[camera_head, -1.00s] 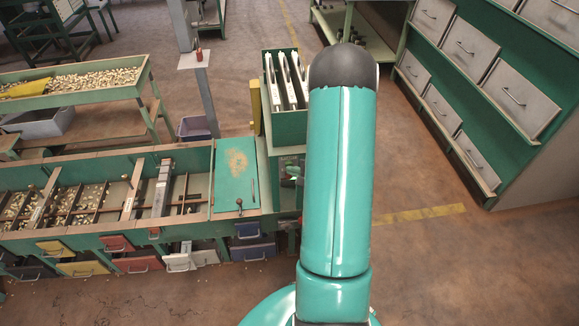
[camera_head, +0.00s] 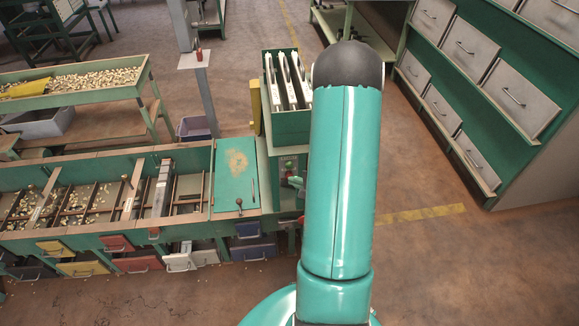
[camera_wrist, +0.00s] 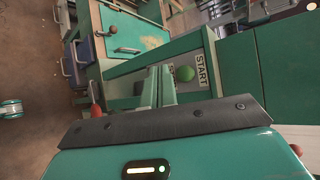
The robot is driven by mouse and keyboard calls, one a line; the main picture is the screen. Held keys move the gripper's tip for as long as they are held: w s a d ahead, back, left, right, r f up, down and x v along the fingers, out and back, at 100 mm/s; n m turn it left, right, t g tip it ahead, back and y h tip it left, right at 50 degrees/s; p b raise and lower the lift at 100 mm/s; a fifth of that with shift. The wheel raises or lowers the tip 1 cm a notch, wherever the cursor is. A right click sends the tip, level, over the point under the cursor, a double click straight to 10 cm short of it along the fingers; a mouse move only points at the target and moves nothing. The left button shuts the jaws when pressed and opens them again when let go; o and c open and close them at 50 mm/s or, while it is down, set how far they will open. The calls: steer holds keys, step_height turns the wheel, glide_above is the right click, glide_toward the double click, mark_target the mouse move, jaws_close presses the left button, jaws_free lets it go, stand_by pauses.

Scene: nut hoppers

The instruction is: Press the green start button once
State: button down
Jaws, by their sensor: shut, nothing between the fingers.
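The green start button (camera_wrist: 185,73) is a round knob on a light panel, with a START label (camera_wrist: 203,70) just to its right in the wrist view. My gripper (camera_wrist: 160,74) is shut and empty. Its fingertips show just left of the button in the wrist view; I cannot tell whether they touch it. In the head view my arm covers part of the control panel (camera_head: 288,166), and the button cannot be made out clearly there.
The long green sorting machine (camera_head: 236,205) with nuts and coloured drawers lies to the left. A green box with white upright plates (camera_head: 290,120) stands behind the panel. A drawer cabinet (camera_head: 480,100) is at the right. Open floor (camera_head: 430,260) lies between.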

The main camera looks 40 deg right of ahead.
steer(key=shift+s+a, duration=0.65)
steer(key=shift+s, duration=0.3)
steer(key=shift+r, duration=0.1)
steer(key=w+a+r+n+g+y, duration=0.2)
steer(key=a+r+n+y, duration=0.2)
steer(key=a+r, duration=0.3)
steer(key=w+a+r+n+g+y, duration=0.2)
steer(key=a+r+n+y, duration=0.15)
steer(key=a+r, duration=0.45)
steer(key=s+a+r+n+g, duration=0.2)
steer(key=s+a+n+g, duration=0.1)
steer(key=a, duration=0.2)
steer(key=s+a+r+n+g, duration=0.2)
steer(key=a+n, duration=0.2)
steer(key=a, duration=0.2)
steer(key=s+r+n+t+h, duration=0.1)
steer(key=s+r+n+h, duration=0.5)
steer(key=r+h, duration=0.3)
step_height(320, 180, up, 2)
steer(key=shift+s+a+r+t, duration=0.2)
steer(key=shift+s+a+t, duration=0.1)
steer(key=shift+s, duration=0.35)
